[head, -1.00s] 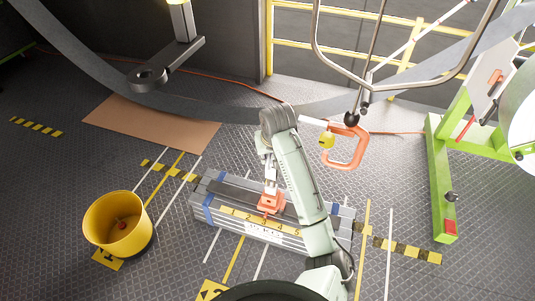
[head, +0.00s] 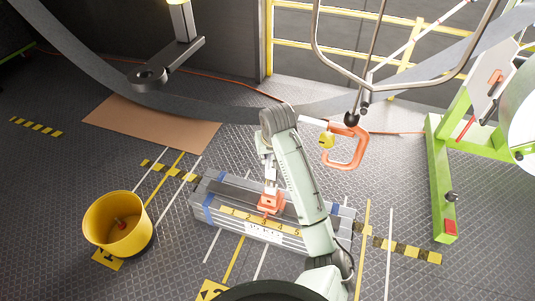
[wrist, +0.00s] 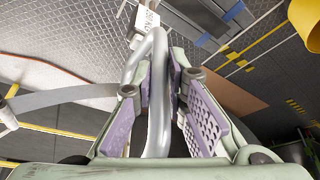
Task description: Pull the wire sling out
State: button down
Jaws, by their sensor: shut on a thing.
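The wire sling (wrist: 156,115) is a thick grey loop with a bent top, between the two purple-padded fingers of my gripper (wrist: 160,75) in the wrist view. The gripper is shut on it. A white lettered tag (wrist: 147,20) shows at the top, close to the bend. In the head view my gripper is at the end of my folded arm, mostly hidden by it. An orange block (head: 270,203) shows below it over the grey numbered box (head: 212,217). I cannot tell how the sling's far end sits there.
A yellow bucket (head: 100,232) stands left of the box. An orange C-shaped clamp (head: 356,160) hangs to the right under a metal frame (head: 413,84). A green stand (head: 438,180) is at the right. A brown board (head: 150,125) lies behind; the floor around the bucket is open.

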jog(key=shift+r+p, duration=4.55)
jog(key=shift+r, duration=0.05)
dwell(0.8)
jog(key=shift+r+p, duration=1.35)
jog(key=shift+p, duration=0.15)
